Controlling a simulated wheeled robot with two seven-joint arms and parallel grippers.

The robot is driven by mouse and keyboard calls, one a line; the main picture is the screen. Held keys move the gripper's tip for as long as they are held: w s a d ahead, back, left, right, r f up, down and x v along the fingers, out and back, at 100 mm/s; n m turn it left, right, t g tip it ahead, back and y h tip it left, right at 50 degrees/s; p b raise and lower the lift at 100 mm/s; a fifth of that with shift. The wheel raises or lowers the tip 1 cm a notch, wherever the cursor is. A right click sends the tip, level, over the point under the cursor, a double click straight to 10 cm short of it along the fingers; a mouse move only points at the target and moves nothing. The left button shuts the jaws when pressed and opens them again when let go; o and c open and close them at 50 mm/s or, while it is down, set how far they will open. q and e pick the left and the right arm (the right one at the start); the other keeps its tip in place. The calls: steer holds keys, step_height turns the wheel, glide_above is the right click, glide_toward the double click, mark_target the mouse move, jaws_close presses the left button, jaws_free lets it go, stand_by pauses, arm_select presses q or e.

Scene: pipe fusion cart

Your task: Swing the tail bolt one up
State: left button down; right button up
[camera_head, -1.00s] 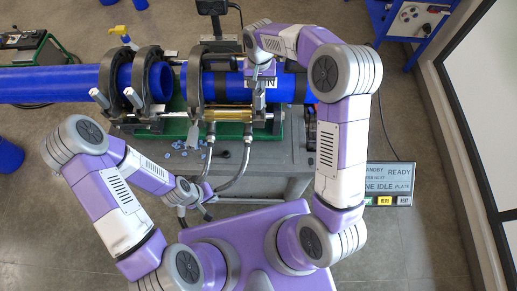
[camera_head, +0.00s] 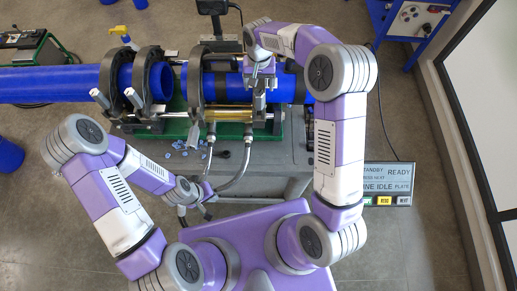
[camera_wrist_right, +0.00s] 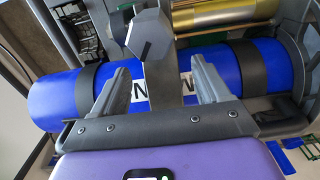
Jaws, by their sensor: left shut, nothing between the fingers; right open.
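A grey bolt with a faceted head (camera_wrist_right: 150,36) shows in the right wrist view, its shank running down between my right fingers. I cannot tell from its look which numbered bolt it is. My right gripper (camera_wrist_right: 160,78) is open around the shank, with a gap on both sides. In the head view my right gripper (camera_head: 260,97) is over the blue pipe (camera_head: 230,88) at the right part of the clamp machine, and hides the bolt there. My left gripper (camera_head: 207,211) is shut and empty, low in front of the cart.
Black clamp rings (camera_head: 195,85) hold the pipe, and a brass cylinder (camera_head: 232,114) runs along the front. Grey hoses (camera_head: 237,174) hang between the cart and my left gripper. Blue chips (camera_head: 185,147) lie on the cart top. A status panel (camera_head: 388,183) stands at the right.

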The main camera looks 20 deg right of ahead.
steer(key=o, duration=0.4)
steer(key=shift+r+p, duration=0.65)
steer(key=shift+r, duration=0.75)
step_height(320, 180, up, 6)
steer(key=shift+r, duration=0.15)
